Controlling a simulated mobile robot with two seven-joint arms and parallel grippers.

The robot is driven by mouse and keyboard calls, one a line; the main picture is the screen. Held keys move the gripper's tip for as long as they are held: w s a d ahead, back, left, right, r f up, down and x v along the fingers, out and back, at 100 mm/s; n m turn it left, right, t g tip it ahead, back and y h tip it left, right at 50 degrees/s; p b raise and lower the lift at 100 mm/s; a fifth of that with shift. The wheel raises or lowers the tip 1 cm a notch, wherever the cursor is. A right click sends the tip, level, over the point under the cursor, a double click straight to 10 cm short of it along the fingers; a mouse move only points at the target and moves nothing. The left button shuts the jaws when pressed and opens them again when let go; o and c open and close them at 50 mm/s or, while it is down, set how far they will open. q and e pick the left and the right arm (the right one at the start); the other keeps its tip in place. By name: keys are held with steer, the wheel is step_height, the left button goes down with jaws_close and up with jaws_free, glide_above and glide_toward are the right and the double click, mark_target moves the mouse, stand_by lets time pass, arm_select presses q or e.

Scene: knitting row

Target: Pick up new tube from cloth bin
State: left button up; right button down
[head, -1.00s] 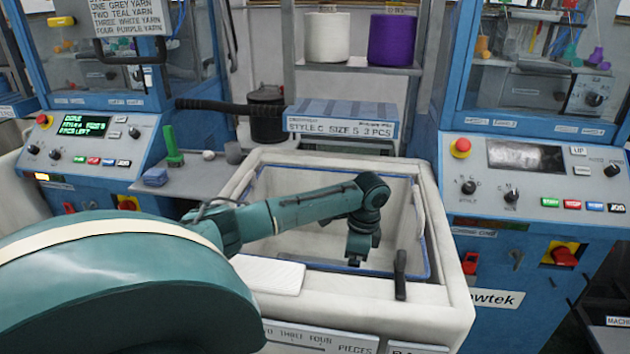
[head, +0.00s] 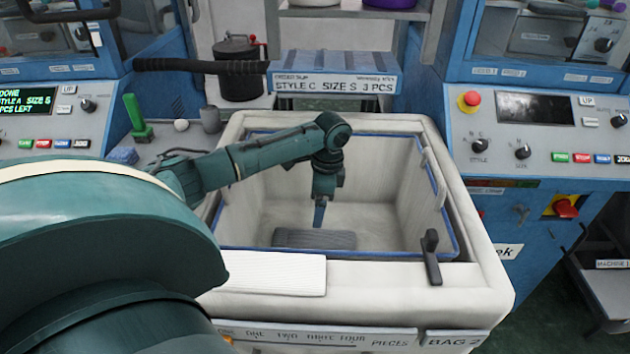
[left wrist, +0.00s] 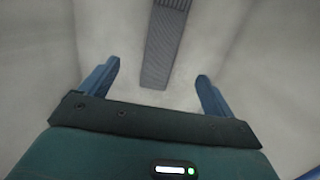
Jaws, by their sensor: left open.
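The cloth bin (head: 395,217) is a white fabric-lined box with a blue inner edge. A dark grey ribbed tube (head: 300,238) lies flat on its floor, near the front wall. My left gripper (head: 319,215) reaches down into the bin above the tube. In the left wrist view its two blue fingers (left wrist: 157,85) are spread apart with nothing between them. The grey tube (left wrist: 164,45) shows there beyond the fingertips, its near end pointing toward the gap. I cannot tell the exact height between fingers and tube. My right gripper is not in view.
A white ribbed piece (head: 268,274) lies on the bin's front rim.

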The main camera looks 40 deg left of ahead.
arm_select(q)
glide_above(314, 238)
steer(key=f, duration=0.8)
steer(key=shift+s+d, duration=0.15)
steer(key=shift+d, duration=0.2)
steer(key=shift+w+a+f+b, duration=0.15)
steer(key=shift+f+b, duration=0.1)
steer(key=shift+f, duration=1.05)
steer(key=shift+w+a+f+b, duration=0.1)
steer(key=shift+f+b, duration=0.15)
steer(key=shift+f, duration=1)
steer(key=shift+c, duration=0.6)
steer(key=c, duration=0.9)
steer(key=shift+c, duration=0.2)
